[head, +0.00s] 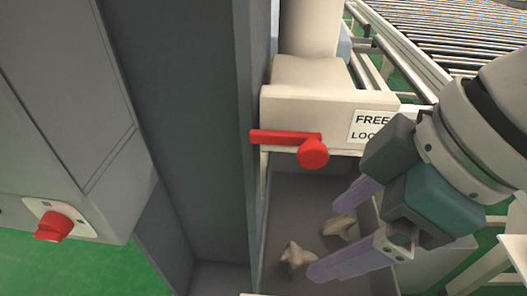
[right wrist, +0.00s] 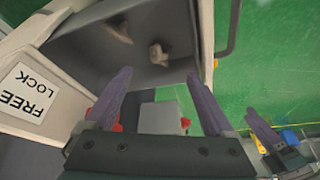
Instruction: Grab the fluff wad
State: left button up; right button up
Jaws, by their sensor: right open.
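Two beige fluff wads lie on the floor of a grey bin (head: 290,195). The nearer wad (head: 297,257) also shows in the right wrist view, as does the other wad (head: 340,227), slightly farther back and right. In the right wrist view one wad (right wrist: 158,53) sits ahead between the fingertips and the other wad (right wrist: 118,30) is up to the left. My right gripper (head: 325,240) reaches in from the right with purple fingers spread and empty, its tips close to the wads in the picture. My left gripper (right wrist: 270,138) appears far off at lower right, its jaw state unclear.
A beige housing with a "FREE LOCK" label (head: 372,125) and a red lever (head: 285,139) stands behind the bin. A tall grey panel (head: 190,130) borders the bin's left. A red knob (head: 54,226) is on a cabinet at left. Roller conveyors (head: 450,35) lie at back right.

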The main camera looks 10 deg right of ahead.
aim_at(302, 255)
jog(key=x, duration=0.3)
jog(key=shift+a+f, duration=0.25)
jog(key=shift+f, duration=0.1)
jog(key=x, duration=0.2)
jog(key=b+x, duration=0.1)
jog(key=x, duration=0.2)
jog(key=shift+w+d+f, duration=0.1)
jog(key=shift+w+f, duration=0.05)
jog(key=shift+f, duration=0.2)
jog(key=shift+c, duration=0.3)
grip_shut()
